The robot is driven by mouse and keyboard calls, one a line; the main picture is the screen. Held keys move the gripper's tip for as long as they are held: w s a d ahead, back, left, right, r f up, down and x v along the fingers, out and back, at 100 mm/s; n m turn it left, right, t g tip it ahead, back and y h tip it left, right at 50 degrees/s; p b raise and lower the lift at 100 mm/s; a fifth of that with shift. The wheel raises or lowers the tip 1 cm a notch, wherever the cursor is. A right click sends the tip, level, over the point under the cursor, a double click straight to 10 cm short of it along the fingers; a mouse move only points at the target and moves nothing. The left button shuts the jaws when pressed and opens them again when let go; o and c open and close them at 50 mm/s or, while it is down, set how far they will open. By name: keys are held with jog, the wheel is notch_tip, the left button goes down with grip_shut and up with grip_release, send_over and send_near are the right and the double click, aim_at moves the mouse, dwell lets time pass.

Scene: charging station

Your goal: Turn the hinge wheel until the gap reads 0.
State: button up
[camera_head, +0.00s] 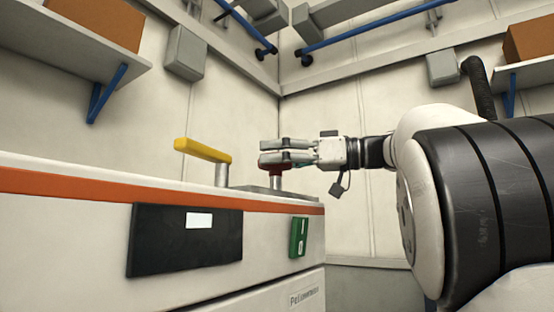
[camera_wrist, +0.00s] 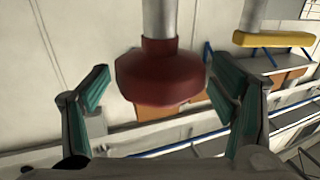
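A round red knob (camera_wrist: 162,80) on a grey metal post sits between the fingers of my gripper (camera_wrist: 160,88) in the wrist view. It is likely the hinge wheel. The fingers with green pads are open on both sides of it, with a narrow gap at the left and almost none at the right. In the head view my gripper (camera_head: 287,151) is level at the red knob (camera_head: 277,169) above the cabinet top, its fingers hiding part of it. A black panel (camera_head: 165,240) on the cabinet front has a small white display (camera_head: 199,220); no number is legible.
A yellow lever (camera_head: 203,150) on a metal post stands left of the knob; it also shows in the wrist view (camera_wrist: 273,39). A green panel (camera_head: 298,238) is on the cabinet front (camera_head: 90,228). Wall shelves with orange boxes (camera_head: 103,22) are higher up.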

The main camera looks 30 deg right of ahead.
jog(key=v, duration=1.2)
dwell(0.6)
